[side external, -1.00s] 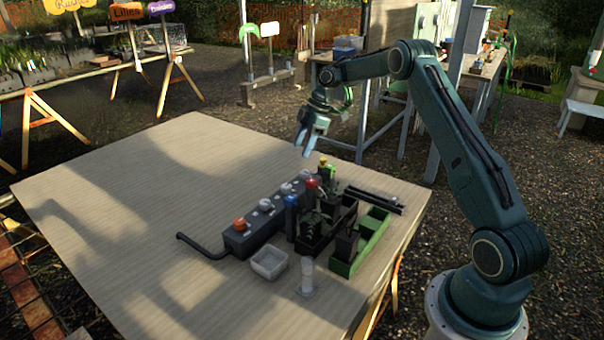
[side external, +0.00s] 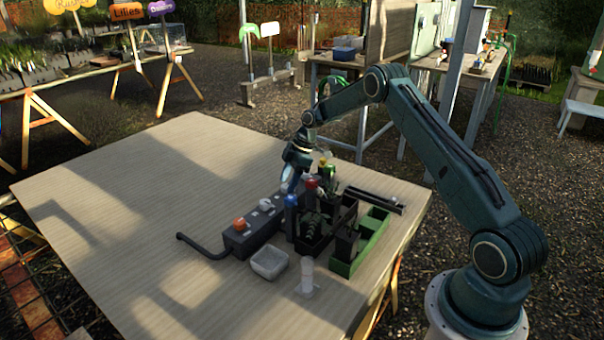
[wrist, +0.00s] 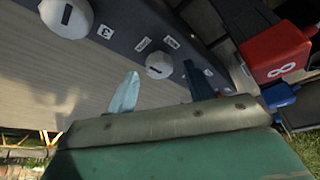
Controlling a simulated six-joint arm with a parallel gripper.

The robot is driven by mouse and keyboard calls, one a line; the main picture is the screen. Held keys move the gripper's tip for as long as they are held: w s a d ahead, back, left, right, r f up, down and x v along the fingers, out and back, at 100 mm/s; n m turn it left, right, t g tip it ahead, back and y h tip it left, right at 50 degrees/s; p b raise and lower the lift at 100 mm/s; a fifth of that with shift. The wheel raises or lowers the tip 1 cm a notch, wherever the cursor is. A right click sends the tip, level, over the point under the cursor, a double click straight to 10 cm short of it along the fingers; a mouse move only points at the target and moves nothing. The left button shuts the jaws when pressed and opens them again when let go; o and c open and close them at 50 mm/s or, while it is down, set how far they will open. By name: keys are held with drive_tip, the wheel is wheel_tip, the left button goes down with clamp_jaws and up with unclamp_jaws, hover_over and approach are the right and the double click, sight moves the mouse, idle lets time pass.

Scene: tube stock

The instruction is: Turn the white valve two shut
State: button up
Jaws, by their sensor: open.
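A dark grey valve block (side external: 251,235) lies on the table with a row of knobs, one orange (side external: 240,224) and the others white. One white knob (side external: 266,204) shows beside it; those farther along are hidden behind my gripper (side external: 288,188) in the side view. In the wrist view my gripper (wrist: 160,70) is open, with a white knob (wrist: 158,66) between and just beyond its fingertips. Whether they touch it is unclear. The knob's black mark runs roughly crosswise. Another white knob (wrist: 67,17) sits at upper left near a label reading 3; the labels by the nearer knob are hard to read.
Red-capped (side external: 310,183) and blue-capped (side external: 291,199) items stand close to the block, beside black trays and a green tray (side external: 376,221). A white dish (side external: 269,263) and a clear cylinder (side external: 307,278) stand in front. The table's left side (side external: 130,215) is clear.

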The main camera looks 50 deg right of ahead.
drive_tip(key=shift+w+a+f, duration=0.1)
drive_tip(key=shift+a+f, duration=0.05)
drive_tip(key=shift+f, duration=0.35)
drive_tip(key=c, duration=1)
